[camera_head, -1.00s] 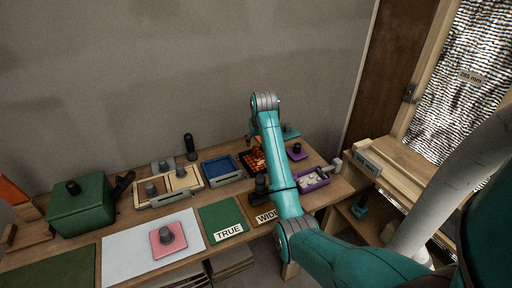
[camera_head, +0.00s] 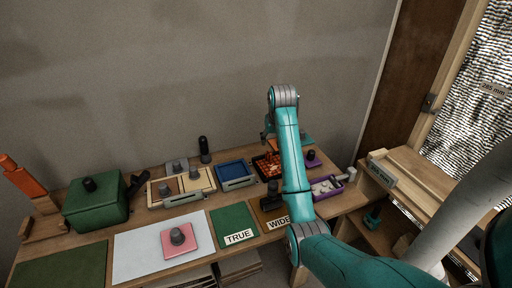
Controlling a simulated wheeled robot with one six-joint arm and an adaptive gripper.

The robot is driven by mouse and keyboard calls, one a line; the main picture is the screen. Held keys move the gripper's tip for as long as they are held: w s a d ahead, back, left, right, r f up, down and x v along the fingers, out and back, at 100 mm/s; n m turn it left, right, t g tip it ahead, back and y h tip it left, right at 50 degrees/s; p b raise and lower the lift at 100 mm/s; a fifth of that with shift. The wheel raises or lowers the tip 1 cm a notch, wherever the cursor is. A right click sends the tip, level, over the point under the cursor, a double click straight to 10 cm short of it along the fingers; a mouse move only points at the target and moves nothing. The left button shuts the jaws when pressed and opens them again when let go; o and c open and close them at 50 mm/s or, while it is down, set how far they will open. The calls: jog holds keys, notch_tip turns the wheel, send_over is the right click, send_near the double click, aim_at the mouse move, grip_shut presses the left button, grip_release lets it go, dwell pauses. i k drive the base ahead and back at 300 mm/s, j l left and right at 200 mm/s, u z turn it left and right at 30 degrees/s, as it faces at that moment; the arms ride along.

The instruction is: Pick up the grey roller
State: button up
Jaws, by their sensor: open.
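My gripper (camera_head: 267,132) is over the back right of the bench, near the red-orange grid tray. It is partly hidden by my teal arm, looks open, and I see nothing held in it. It is apart from the pale grey piece, to its upper left.
The wooden bench holds a green box (camera_head: 95,204), a blue tray (camera_head: 235,174), a wooden tray with grey knobs (camera_head: 181,186), a pink plate (camera_head: 178,241) and a purple tray (camera_head: 326,187). Another wooden bench (camera_head: 425,178) stands at the right. The green TRUE mat (camera_head: 233,220) is mostly bare.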

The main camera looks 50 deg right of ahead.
aim_at(274, 200)
jog(key=k+j, duration=0.75)
jog(key=k, duration=0.1)
